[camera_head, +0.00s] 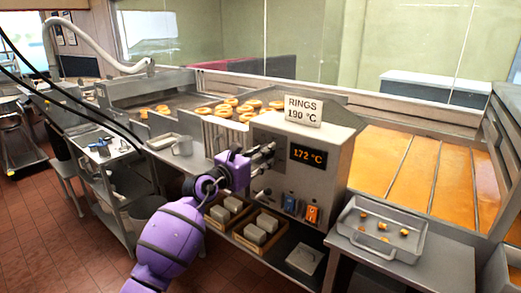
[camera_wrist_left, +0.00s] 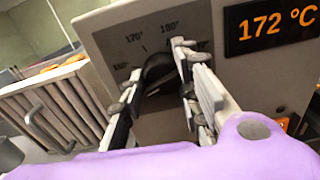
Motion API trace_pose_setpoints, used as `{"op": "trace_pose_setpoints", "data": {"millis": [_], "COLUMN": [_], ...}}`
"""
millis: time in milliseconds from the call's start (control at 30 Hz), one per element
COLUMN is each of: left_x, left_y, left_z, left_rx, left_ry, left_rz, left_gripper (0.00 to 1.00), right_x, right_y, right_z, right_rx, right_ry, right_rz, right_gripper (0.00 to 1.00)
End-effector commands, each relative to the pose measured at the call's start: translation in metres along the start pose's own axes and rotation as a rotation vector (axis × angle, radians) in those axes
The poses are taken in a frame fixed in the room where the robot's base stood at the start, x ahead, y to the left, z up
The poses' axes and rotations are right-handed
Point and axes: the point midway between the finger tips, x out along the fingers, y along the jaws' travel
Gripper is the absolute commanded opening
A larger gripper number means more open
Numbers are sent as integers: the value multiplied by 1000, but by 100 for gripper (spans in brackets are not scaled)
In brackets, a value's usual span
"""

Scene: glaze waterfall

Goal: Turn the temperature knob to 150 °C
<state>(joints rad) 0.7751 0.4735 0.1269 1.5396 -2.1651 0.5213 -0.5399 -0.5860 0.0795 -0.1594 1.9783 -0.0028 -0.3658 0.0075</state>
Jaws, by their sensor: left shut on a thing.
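The black temperature knob (camera_wrist_left: 160,68) is on the grey dial plate of the control box (camera_head: 318,160). In the left wrist view it sits between the two fingers of my left gripper (camera_wrist_left: 157,82), which is shut on it. In the head view my left gripper (camera_head: 266,156) reaches the box front from the left and hides the knob. The display (camera_head: 308,155) reads 172 °C in orange; it also shows in the left wrist view (camera_wrist_left: 275,24). My right gripper is not in view.
A card (camera_head: 303,110) reading "RINGS 190 °C" stands on the box. Blue (camera_head: 289,201) and orange (camera_head: 312,214) switches sit below the display. Rings (camera_head: 235,106) lie behind the box. A grey tray (camera_head: 348,228) with small pieces stands at right.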

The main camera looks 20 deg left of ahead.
Motion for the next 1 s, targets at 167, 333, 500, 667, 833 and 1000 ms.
{"op": "trace_pose_setpoints", "data": {"millis": [167,333,500,667,833,1000], "left_x": [-1,-1,-1,-1,-1,-1], "left_y": [7,7,7,7,6,5], "left_z": [13,11,10,9,9,8], "left_rx": [-42,-58,-59,-59,-59,-60], "left_ry": [-22,-20,-19,-19,-19,-17], "left_rz": [13,13,13,13,12,10], "left_gripper": [4,4,4,4,44,44], "right_x": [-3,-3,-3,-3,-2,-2], "right_y": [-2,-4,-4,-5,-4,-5], "right_z": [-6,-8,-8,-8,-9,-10], "right_rx": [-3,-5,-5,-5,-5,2], "right_ry": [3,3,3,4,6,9], "right_rz": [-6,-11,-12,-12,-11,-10], "right_gripper": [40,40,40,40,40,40]}}
